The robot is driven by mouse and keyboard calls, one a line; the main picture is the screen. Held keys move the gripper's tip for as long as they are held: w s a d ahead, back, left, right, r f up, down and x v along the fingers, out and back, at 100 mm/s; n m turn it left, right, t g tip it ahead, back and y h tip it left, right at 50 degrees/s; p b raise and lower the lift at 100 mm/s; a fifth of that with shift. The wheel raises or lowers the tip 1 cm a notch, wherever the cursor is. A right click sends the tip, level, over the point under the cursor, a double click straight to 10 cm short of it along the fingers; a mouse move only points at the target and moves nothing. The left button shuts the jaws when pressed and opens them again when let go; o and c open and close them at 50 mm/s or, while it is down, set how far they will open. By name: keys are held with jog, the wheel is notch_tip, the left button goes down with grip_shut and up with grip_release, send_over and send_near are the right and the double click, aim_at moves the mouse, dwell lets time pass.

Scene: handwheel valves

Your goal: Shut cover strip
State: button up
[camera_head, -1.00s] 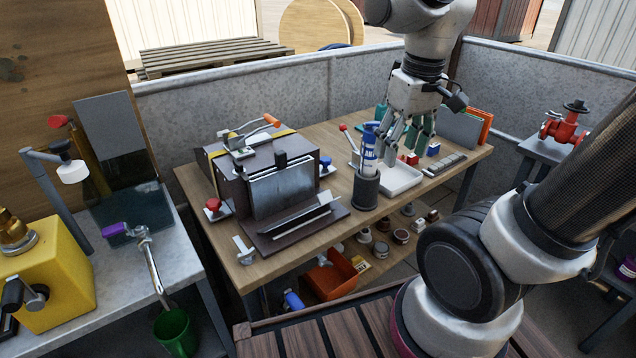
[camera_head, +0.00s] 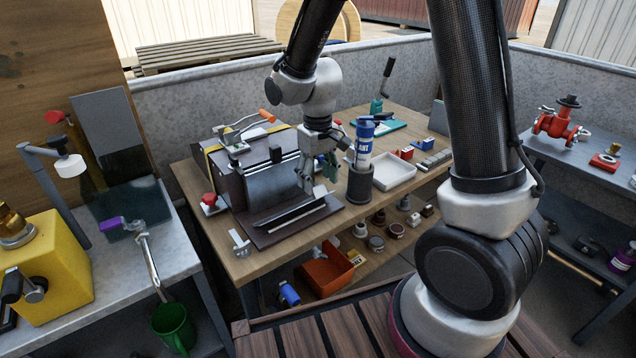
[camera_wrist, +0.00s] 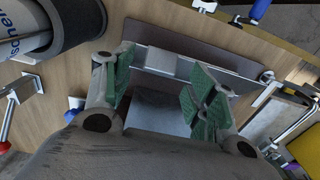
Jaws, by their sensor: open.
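The dark box-like device (camera_head: 245,182) stands on the wooden bench in the head view, with a glossy front panel. A long, narrow light strip (camera_head: 292,215), which looks like the cover strip, stands tilted out from the panel's foot above the dark base plate. In the wrist view the strip (camera_wrist: 205,69) runs across, just beyond my fingers. My gripper (camera_head: 318,180) is open and empty at the right end of the device, above and close to the strip's right end. In the wrist view my gripper (camera_wrist: 160,78) spans part of the strip; I cannot tell whether it touches.
A dark cup (camera_head: 361,186) with a blue and white can (camera_head: 364,145) stands close to the right of my gripper. A white tray (camera_head: 396,171) lies farther right. A red-knobbed clamp (camera_head: 210,203) is at the device's left. An orange-handled lever (camera_head: 267,116) rises on top.

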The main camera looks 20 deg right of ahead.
jog(key=shift+f, duration=1)
grip_shut()
